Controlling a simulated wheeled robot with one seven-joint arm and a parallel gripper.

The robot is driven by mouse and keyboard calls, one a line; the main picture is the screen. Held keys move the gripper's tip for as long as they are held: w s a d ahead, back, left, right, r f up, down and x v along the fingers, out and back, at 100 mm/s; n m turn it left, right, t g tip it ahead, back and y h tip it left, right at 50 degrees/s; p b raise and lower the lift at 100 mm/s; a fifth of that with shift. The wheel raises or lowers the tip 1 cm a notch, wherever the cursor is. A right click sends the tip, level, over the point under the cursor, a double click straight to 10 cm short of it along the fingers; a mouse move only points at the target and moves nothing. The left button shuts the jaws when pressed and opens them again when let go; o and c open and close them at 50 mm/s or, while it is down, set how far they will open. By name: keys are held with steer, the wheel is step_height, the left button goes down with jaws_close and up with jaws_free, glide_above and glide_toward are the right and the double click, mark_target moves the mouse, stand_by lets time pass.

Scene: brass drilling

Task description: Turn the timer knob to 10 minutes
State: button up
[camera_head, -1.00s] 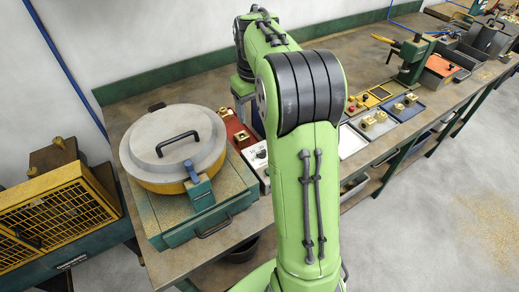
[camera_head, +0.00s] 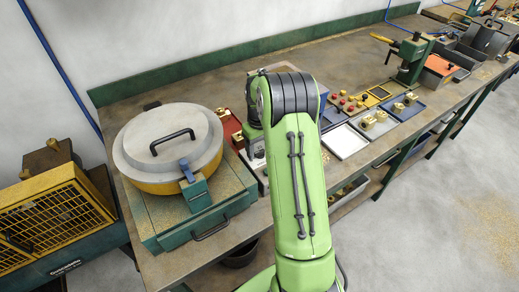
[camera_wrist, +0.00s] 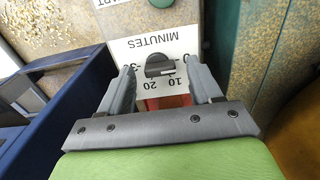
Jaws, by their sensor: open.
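The timer knob (camera_wrist: 160,66) is a dark, half-round knob on a white dial plate (camera_wrist: 140,46) in the wrist view. The plate reads MINUTES upside down. Marks 0, 10, 20 and 30 curve around the knob's lower side, with 0 at the right and 30 at the left. I cannot clearly tell which mark the knob points to. My gripper (camera_wrist: 160,70) is open, one finger on each side of the knob, with gaps visible. In the head view the timer panel (camera_head: 256,155) shows partly beside my arm, and my gripper is hidden.
A blue box (camera_wrist: 60,95) lies close on the left. A round lidded machine (camera_head: 168,145) stands left of my arm. White and blue trays (camera_head: 345,141) lie to the right.

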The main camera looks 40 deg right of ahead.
steer(key=shift+f, duration=0.25)
steer(key=c, duration=1)
steer(key=shift+c, duration=0.2)
steer(key=shift+r+m, duration=0.1)
steer(key=shift+m, duration=0.3)
steer(key=m, duration=0.5)
steer(key=shift+w, duration=0.1)
steer(key=m, duration=0.6)
steer(key=shift+d, duration=0.1)
steer(key=shift+w, duration=0.1)
steer(key=o, duration=1)
